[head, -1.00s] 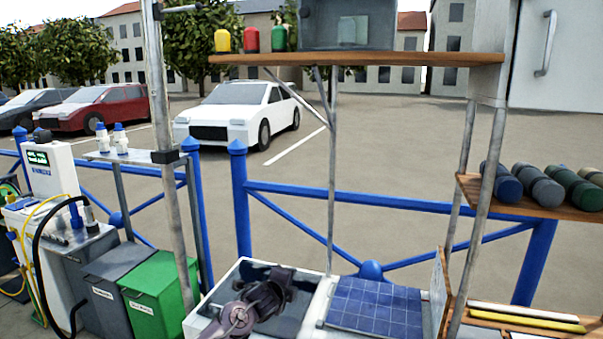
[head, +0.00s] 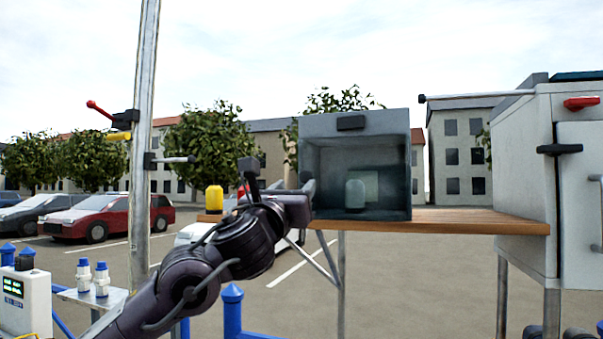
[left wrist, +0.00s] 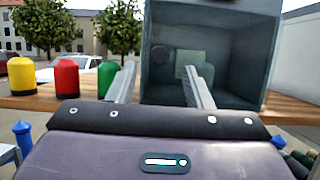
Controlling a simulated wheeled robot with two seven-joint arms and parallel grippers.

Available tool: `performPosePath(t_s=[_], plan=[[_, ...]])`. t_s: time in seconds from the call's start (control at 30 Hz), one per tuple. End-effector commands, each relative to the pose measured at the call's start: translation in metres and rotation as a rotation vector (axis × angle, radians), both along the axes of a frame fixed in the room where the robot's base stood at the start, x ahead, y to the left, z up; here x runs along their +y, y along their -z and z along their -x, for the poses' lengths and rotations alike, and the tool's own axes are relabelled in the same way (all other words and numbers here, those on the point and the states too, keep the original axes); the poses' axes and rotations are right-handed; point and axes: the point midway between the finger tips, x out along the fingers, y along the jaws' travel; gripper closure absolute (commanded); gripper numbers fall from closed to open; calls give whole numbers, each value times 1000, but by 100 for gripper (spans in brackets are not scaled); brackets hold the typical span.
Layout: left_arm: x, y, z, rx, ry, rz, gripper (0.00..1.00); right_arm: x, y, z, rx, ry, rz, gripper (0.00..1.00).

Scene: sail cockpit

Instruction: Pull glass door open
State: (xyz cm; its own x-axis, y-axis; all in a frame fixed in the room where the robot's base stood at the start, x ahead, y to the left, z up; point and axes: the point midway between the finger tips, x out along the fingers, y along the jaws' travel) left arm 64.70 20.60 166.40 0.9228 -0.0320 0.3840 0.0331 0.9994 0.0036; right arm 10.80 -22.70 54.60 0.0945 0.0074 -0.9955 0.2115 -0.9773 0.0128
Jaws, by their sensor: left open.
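A grey box (head: 355,122) stands on the wooden shelf, and it fills the upper right of the left wrist view (left wrist: 212,16). Its front shows a dark interior with a pale rounded object (head: 355,194) inside. I cannot make out a separate glass pane or whether it is open. My left gripper (head: 308,188) is at the box's left front edge. In the left wrist view its two fingers (left wrist: 162,82) are apart, one left of the box and one in front of its opening. Contact cannot be told. My right gripper is not in view.
The wooden shelf (head: 470,219) runs under the box. Yellow (left wrist: 21,76), red (left wrist: 66,78) and green (left wrist: 107,74) canisters stand on it left of the box. A white cabinet (head: 530,170) is at the right, and a metal pole (head: 145,120) at the left.

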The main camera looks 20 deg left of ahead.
Motion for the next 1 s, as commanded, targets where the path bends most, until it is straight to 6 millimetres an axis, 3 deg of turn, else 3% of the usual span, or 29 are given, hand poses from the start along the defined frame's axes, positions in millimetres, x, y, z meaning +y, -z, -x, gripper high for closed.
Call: performPosePath(t_s=[0.03, 0.13, 0.3, 0.67, 1.0], plan=[[0, -10, -9, 3, 0, 1, 54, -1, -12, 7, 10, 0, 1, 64], [-1, -16, -24, 2, 0, 2, 54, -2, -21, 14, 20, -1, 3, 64], [-1, -21, -43, 2, 0, 3, 54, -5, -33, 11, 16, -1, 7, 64], [-1, -21, -49, -1, 1, 3, 54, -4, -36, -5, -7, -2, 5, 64], [-1, -20, -49, 0, 2, 4, 97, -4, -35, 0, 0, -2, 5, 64]])
